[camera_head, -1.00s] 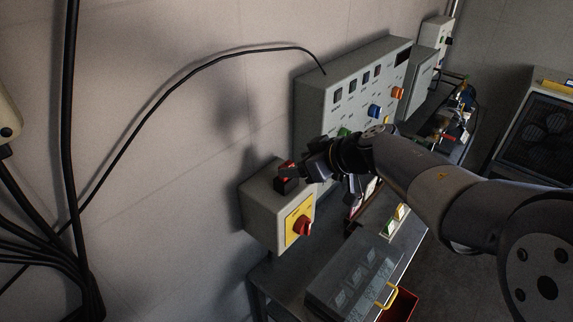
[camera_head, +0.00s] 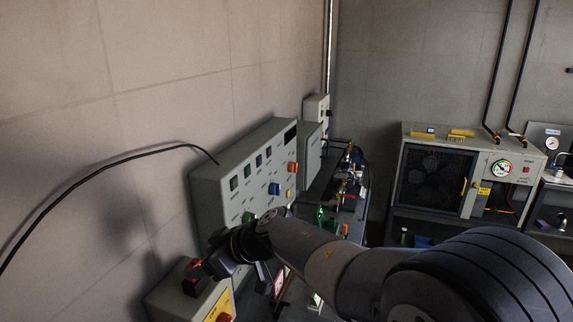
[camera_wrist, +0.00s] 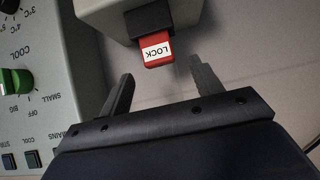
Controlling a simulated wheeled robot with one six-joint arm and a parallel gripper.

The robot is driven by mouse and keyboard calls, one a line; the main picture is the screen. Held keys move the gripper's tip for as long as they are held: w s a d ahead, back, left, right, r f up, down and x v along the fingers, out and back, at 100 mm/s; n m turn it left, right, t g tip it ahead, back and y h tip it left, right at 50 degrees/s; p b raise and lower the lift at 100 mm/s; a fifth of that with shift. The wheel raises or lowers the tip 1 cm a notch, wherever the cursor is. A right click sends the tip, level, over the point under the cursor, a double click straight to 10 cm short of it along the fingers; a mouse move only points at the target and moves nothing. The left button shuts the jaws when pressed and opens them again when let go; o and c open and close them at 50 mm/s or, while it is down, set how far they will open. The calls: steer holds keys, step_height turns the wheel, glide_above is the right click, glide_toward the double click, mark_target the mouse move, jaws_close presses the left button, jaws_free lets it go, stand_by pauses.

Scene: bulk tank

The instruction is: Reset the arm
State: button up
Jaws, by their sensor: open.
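My gripper (camera_wrist: 162,88) is open in the wrist view, its two dark fingers apart with nothing between them. Just beyond the fingertips is a red tag marked LOCK (camera_wrist: 157,50), on a dark fitting on a pale grey box (camera_wrist: 100,12). The tag looks apart from the fingers. In the head view my gripper (camera_head: 208,263) is at the lower left, close to this box (camera_head: 168,298), with the red part (camera_head: 192,266) beside it. A red knob on a yellow plate (camera_head: 222,312) is at the bottom edge, partly cut off.
A grey control panel (camera_head: 208,190) with colored knobs stands along the wall beside my arm; its green knob (camera_wrist: 15,82) shows in the wrist view. A bench with valves (camera_head: 345,185) lies behind. A cabinet with a gauge (camera_head: 425,140) stands at the right. A black cable (camera_head: 90,170) hangs on the wall.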

mark_target(190, 263)
steer(key=x, duration=0.7)
steer(key=shift+f, duration=0.1)
steer(key=shift+a+r, duration=0.1)
steer(key=shift+r, duration=0.45)
steer(key=shift+f, duration=0.1)
